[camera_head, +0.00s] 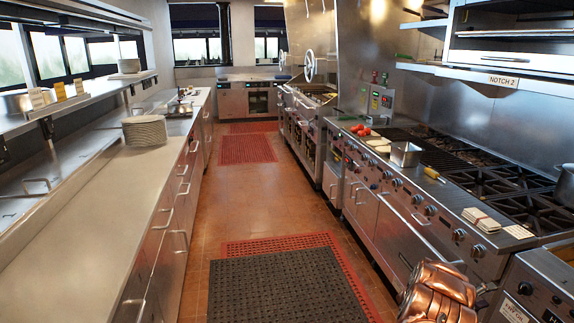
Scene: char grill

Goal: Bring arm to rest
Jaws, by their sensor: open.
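My gripper's fingers do not show in the head camera view. A shiny copper-coloured rounded shape (440,293) stands at the bottom edge, right of centre, close to the camera. It looks like part of my arm, cut off by the picture edge. It is in front of the cooking line's lower fronts. I cannot tell whether it touches them.
A steel range (420,212) runs along the right, with burners, a metal container (405,154) and red food (361,130) on top. A long counter (90,225) with stacked plates (145,131) lines the left. The aisle between, with a black mat (290,285), is clear.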

